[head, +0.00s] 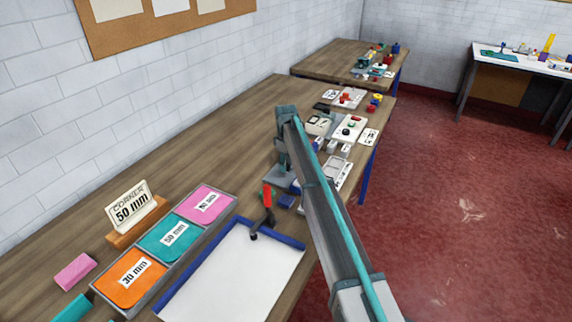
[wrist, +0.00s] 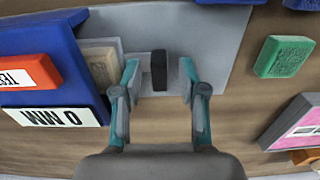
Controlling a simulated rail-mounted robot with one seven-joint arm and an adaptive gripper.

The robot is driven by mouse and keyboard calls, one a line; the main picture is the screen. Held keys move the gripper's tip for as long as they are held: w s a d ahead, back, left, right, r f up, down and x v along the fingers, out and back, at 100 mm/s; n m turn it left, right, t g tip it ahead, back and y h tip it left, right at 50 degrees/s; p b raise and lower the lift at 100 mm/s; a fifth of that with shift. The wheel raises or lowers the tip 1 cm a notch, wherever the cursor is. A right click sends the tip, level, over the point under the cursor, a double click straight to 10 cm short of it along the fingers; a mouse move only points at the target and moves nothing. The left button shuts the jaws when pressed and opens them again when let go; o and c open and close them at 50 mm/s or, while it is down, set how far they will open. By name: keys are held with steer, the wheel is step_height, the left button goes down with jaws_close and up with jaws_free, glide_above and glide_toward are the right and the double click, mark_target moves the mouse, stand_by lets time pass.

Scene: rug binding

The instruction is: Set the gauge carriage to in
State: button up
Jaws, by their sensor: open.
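My gripper (wrist: 159,66) is open in the wrist view, with one teal finger on each side of a small dark upright block (wrist: 159,71). The block sits against a grey plate (wrist: 215,50); it looks like the carriage's grip, but I cannot be sure. Gaps show between it and both fingers. A pale tan block in a grey frame (wrist: 101,65) is left of the fingers, beside a blue body (wrist: 45,50). In the head view my gripper (head: 283,168) is low over the grey plate (head: 279,180), and the block is hidden.
An orange tag (wrist: 28,72) is on the blue body. A green block (wrist: 284,57) lies to the right. In the head view, a red-handled clamp (head: 267,197) and blue-edged white board (head: 235,268) are in front. Labelled trays (head: 168,238) stand left; several fixtures crowd behind.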

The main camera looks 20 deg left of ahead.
steer(key=shift+r, duration=0.15)
step_height(320, 180, up, 12)
stand_by(0.4)
